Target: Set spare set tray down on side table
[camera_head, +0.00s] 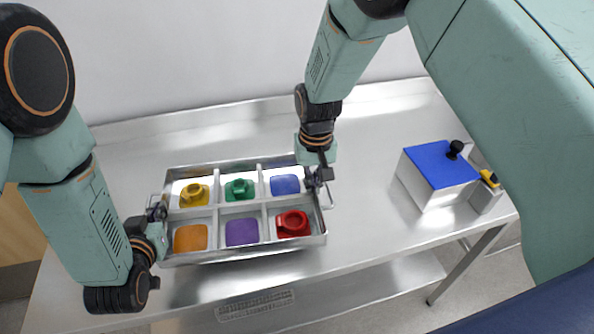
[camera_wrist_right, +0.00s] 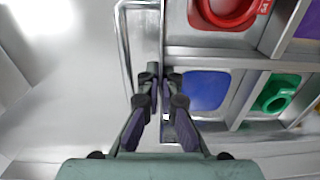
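The spare set tray (camera_head: 211,222) is a grey metal tray with six compartments and a wire handle at each end. It is level, over the side table (camera_head: 366,170); I cannot tell whether its bottom touches the top. A yellow part (camera_head: 194,195), a green part (camera_head: 239,190) and a red part (camera_head: 292,224) sit in their compartments. The blue, orange and purple compartments show only flat coloured floors. My left gripper (camera_head: 157,212) is at the left handle and looks shut on it, fingertips partly hidden. My right gripper (camera_head: 320,178) is shut on the right end, seen closely in the right wrist view (camera_wrist_right: 160,78).
A white box with a blue top (camera_head: 440,164) and black knob stands on the right of the table, with a small yellow-and-black item (camera_head: 489,179) beside it. Bare tabletop lies between tray and box. A wall is behind, and a lower shelf (camera_head: 375,283) is below.

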